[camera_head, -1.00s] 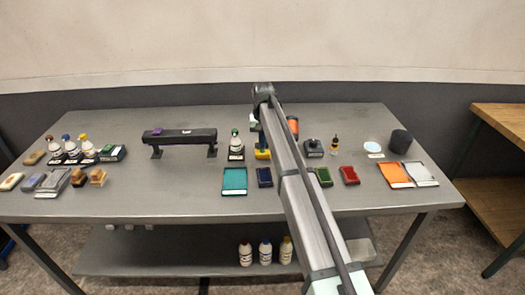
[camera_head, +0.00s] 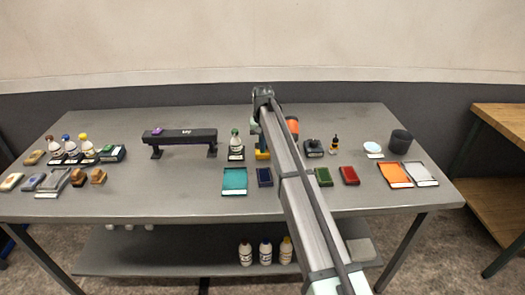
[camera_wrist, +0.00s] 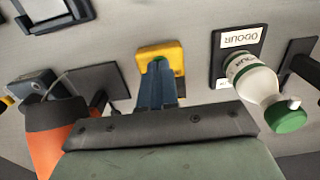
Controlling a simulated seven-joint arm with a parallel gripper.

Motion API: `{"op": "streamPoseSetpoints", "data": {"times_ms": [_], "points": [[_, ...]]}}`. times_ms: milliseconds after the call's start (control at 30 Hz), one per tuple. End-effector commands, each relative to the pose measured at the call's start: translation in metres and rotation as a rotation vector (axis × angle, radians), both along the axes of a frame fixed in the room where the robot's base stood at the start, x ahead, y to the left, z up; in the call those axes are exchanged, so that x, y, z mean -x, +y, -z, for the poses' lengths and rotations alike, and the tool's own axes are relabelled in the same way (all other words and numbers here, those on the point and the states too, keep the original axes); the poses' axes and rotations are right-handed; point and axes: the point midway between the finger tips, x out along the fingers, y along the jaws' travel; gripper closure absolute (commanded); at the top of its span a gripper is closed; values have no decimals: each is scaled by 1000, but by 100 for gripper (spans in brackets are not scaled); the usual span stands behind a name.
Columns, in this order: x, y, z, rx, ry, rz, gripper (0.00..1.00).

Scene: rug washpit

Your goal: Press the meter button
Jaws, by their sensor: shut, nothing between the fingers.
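The fingertips overlap the device's middle in the wrist view. I cannot tell whether they touch it. No button can be made out; the fingers cover part of the device.
A white bottle with a green cap (camera_wrist: 254,77) stands right of my fingers by a label reading "ODOUR" (camera_wrist: 241,38). An orange object (camera_wrist: 52,150) and a dark plate (camera_wrist: 98,82) are on the left. A black bench-like stand (camera_head: 180,136) is farther left on the table.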

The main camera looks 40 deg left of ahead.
Motion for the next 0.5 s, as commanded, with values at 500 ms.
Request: {"op": "streamPoseSetpoints", "data": {"times_ms": [500], "points": [[0, 0, 4, 0, 0, 0, 100]]}}
